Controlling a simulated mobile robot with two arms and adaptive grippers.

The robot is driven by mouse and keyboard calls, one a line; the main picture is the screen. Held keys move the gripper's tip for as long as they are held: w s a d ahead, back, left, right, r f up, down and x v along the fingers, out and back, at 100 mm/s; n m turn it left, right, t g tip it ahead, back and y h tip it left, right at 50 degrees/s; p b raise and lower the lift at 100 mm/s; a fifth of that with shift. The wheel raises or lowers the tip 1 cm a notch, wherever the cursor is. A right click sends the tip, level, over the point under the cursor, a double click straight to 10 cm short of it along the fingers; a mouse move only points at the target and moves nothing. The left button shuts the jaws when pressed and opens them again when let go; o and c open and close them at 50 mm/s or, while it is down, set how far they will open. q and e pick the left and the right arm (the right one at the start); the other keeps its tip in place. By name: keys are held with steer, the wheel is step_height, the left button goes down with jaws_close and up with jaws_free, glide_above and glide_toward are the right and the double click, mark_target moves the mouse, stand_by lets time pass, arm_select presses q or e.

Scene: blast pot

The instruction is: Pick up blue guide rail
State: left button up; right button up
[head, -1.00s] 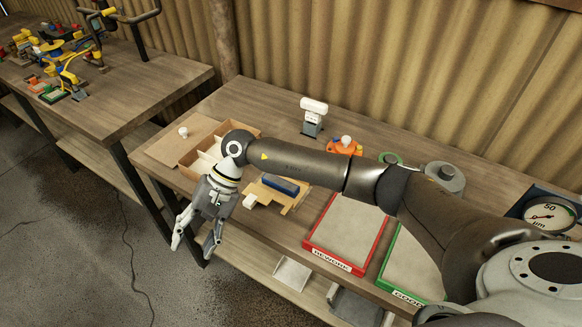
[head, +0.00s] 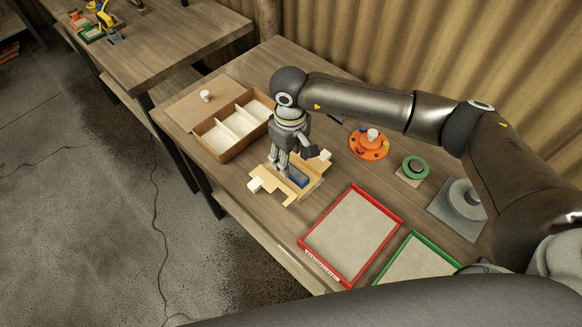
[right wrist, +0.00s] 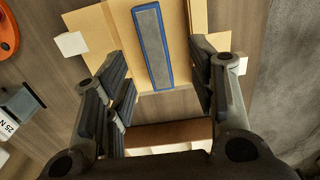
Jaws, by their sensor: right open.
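The blue guide rail (head: 299,176) lies on a light wooden holder (head: 268,172) on the workbench. In the right wrist view the rail (right wrist: 154,46) is a long bar with a grey top and blue edges. My right gripper (head: 293,165) is over the holder with its fingers pointing down. In the right wrist view its open fingers (right wrist: 160,85) stand on either side of the rail, with clear gaps to it. Part of the rail is hidden by the fingers in the head view. My left gripper is not in view.
A divided wooden box (head: 228,143) stands left of the holder. A red-rimmed tray (head: 391,218) and a green-rimmed tray (head: 428,237) lie at the front right. An orange round fixture (head: 369,154) and a green ring (head: 403,166) are behind them. White blocks (head: 255,184) flank the holder.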

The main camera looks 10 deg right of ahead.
mark_target(290, 166)
steer(key=shift+w+d+f+p, duration=0.1)
steer(key=shift+f+p, duration=0.2)
steer(key=f+p, duration=0.2)
steer(key=f, duration=0.1)
steer(key=shift+w+f, duration=0.15)
steer(key=shift+w, duration=0.05)
steer(key=shift+f, duration=0.65)
steer(key=shift+c, duration=0.8)
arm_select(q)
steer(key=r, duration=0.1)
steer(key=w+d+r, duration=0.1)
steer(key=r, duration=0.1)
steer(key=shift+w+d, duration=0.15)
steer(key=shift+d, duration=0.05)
arm_select(e)
steer(key=shift+w, duration=0.1)
jaws_close()
